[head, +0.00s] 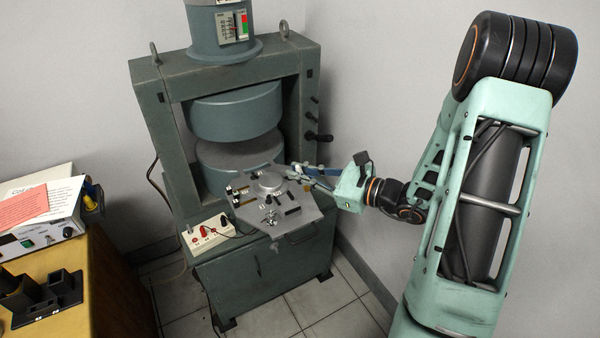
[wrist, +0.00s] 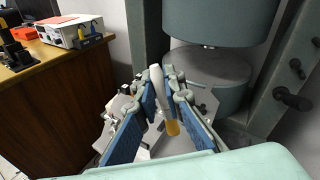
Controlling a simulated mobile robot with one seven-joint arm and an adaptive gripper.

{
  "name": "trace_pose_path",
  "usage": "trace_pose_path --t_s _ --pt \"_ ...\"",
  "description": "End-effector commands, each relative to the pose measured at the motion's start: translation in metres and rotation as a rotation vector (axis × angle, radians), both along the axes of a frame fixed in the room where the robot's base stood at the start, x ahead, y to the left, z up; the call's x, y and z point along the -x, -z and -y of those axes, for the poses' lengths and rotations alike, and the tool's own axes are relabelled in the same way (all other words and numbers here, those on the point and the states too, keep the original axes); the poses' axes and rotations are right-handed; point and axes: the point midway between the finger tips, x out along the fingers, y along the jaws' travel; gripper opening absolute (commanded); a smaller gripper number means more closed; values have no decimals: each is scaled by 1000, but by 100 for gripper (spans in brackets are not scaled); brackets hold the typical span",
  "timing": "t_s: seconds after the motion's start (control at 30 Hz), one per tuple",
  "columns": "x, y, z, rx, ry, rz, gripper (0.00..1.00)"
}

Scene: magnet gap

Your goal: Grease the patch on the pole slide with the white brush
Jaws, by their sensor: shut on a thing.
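My gripper (head: 305,172) is beside the right rear edge of the grey sliding plate (head: 298,228) in front of the magnet. In the wrist view, its blue-padded fingers (wrist: 160,88) are shut on the white brush (wrist: 156,76). The brush has a pale handle and a yellowish end (wrist: 172,128), and it stands slightly tilted between the fingers. The plate carries a round grey disc (head: 270,181) and several small dark and metal parts. I cannot make out the patch. The fingers hide part of the plate in the wrist view.
The two round magnet poles (head: 236,112) sit in a heavy green frame (head: 152,115) behind the plate. A dark crank handle (head: 320,137) sticks out on the right post. A white switch box (head: 208,232) is left of the plate. A wooden bench (head: 110,300) holds equipment at left.

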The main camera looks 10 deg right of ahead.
Motion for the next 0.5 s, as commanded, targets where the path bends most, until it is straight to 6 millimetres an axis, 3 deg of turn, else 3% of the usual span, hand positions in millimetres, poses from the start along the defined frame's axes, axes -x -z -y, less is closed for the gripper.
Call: trace_pose_path --t_s 0.5 --pt "0 45 0 -1 0 -1 0"
